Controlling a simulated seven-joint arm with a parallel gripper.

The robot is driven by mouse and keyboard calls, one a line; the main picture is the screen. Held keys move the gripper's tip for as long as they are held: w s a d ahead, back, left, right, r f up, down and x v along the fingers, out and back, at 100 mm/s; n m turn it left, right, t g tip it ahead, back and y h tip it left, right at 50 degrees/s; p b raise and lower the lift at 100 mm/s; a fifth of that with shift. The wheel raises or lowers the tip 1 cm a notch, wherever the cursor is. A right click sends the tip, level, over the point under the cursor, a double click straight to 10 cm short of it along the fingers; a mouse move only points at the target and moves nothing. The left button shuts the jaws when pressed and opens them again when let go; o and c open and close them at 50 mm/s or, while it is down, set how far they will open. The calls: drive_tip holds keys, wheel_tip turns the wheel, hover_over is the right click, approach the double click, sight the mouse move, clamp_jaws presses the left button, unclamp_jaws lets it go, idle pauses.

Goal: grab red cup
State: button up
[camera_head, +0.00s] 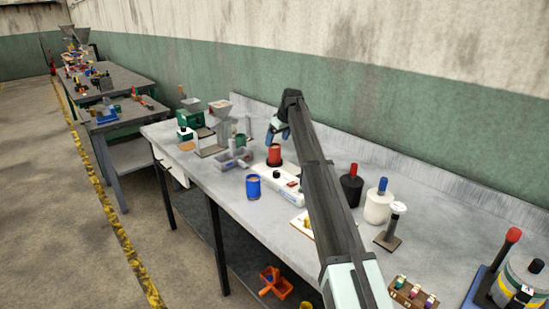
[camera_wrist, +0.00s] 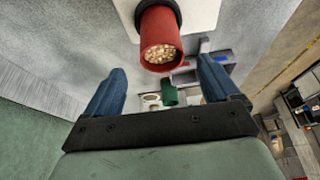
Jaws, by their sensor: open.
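The red cup (camera_head: 274,154) stands upright at one end of a white power-strip-like base on the grey workbench, with a dark ring around its foot. In the wrist view the red cup (camera_wrist: 160,38) holds pale grain and appears ahead of the fingers, near the middle between them. My gripper (camera_head: 278,134) is open and empty, above and close to the red cup. In the wrist view my gripper's (camera_wrist: 160,78) two blue fingers are spread wide apart. Nothing is between the pads.
A blue cup (camera_head: 253,185) stands in front of the white base (camera_head: 285,190). Grey bins (camera_head: 234,159) and a hopper machine (camera_head: 218,115) stand to the left. A black bottle (camera_head: 351,190) and a white bottle (camera_head: 379,206) stand right of my arm. The front bench edge is clear.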

sight(274, 155)
drive_tip(key=shift+s+x, duration=0.1)
drive_tip(key=shift+x, duration=1.55)
drive_tip(key=shift+s+x, duration=0.15)
drive_tip(key=shift+x, duration=1.5)
drive_tip(key=c, duration=1.2)
